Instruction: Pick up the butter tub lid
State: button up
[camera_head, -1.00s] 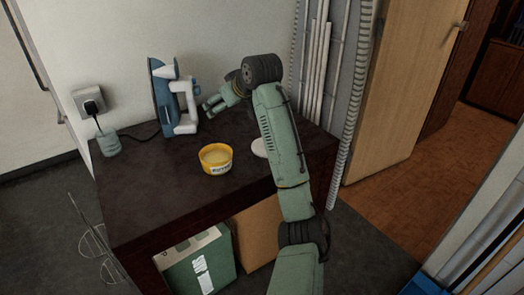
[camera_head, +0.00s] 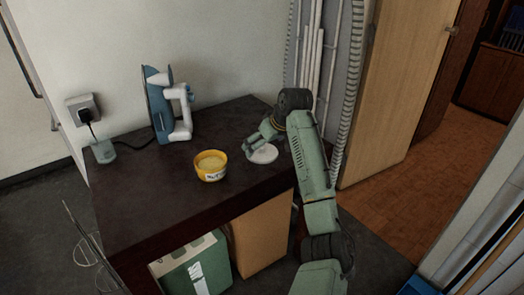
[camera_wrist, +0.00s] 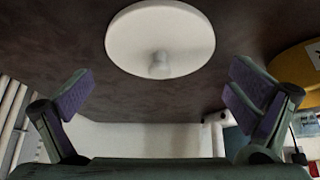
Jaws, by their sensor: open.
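The butter tub lid is a round white disc (camera_head: 263,154) lying on the dark table, right of the yellow butter tub (camera_head: 211,166). In the wrist view the lid (camera_wrist: 160,38) shows at the top centre, with a small blurred knob-like or shadowed spot near its lower edge. My gripper (camera_head: 251,147) is at the lid's left and far side in the head view, close to it; I cannot tell whether it touches. In the wrist view its two purple-padded fingers (camera_wrist: 157,92) are wide apart with nothing between them. The tub stands upright and uncovered, with pale yellow contents.
A wall socket (camera_head: 84,108) with a plug and cord is at the left. White pipes (camera_head: 310,65) rise behind my arm. The table's front left is clear.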

jog(key=shift+x, duration=0.95)
jog(key=shift+w, duration=0.1)
jog(key=c, duration=1.6)
